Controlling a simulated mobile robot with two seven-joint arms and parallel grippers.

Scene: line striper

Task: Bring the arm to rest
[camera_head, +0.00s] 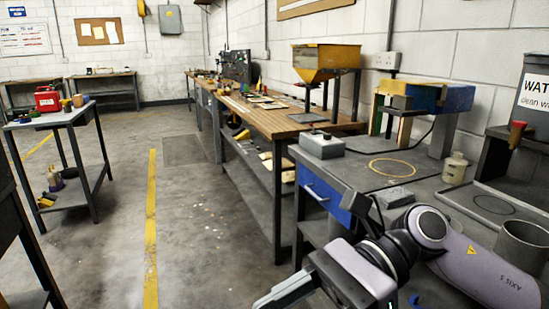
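My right arm (425,232) comes in from the lower right, grey with black joints, and bends toward the lower middle. My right gripper (283,293) points to the lower left at the bottom edge, in front of the near grey bench (350,178). Part of it is cut off by the frame, so I cannot tell whether its fingers are open or shut. I see nothing held in it. My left arm and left gripper are out of view.
The near bench carries a grey box (321,145), a yellow ring mark (392,167), a small bottle (455,168) and a grey cup (522,245). A long wooden bench (285,118) with a yellow hopper (325,62) runs behind. Floor at left centre is clear, beside a trolley (62,120).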

